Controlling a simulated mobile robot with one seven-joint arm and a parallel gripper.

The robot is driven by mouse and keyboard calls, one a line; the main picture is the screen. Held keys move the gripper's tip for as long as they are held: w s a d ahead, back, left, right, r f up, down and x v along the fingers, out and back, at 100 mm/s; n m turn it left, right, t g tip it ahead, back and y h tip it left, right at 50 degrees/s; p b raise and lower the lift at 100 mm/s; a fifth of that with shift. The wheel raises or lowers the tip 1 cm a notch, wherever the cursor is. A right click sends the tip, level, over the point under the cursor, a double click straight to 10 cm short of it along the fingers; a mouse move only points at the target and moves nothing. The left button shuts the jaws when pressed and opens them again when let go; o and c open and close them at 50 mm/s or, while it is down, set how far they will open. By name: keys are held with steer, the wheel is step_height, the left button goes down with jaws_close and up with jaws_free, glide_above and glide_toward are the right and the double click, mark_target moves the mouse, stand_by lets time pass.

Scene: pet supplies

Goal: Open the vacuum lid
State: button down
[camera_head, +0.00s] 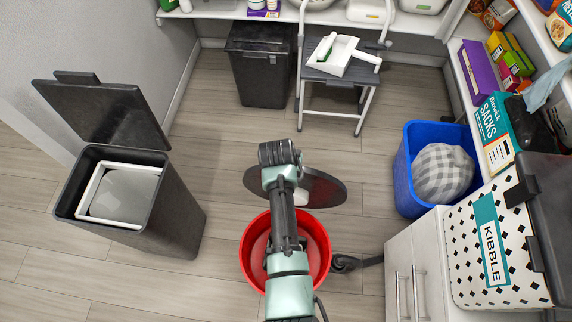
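The vacuum is a round red canister (318,248) on the floor at the lower middle, with its red interior showing. Its dark round lid (328,190) is off the opening and shows as a tilted disc beyond the far rim. My arm reaches over the canister and across the lid, covering the middle of both. The dark end of my arm, with my gripper (280,154), is at the lid's far edge. The fingers cannot be made out, so neither their opening nor any contact with the lid is clear.
A dark bin (150,215) with a raised lid stands left. A black bin (262,70) and a step stool (340,80) holding a dustpan are at the back. A blue bin (404,175) and a white cabinet (415,265) with a kibble container (500,280) are right.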

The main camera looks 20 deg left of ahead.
steer(key=shift+w+a+r, duration=0.1)
steer(key=shift+w+r, duration=0.05)
steer(key=shift+w, duration=0.2)
steer(key=shift+c, duration=1.1)
jaws_free()
steer(key=shift+s, duration=0.1)
steer(key=p+v, duration=0.3)
steer(key=v, duration=1)
steer(key=shift+c, duration=0.3)
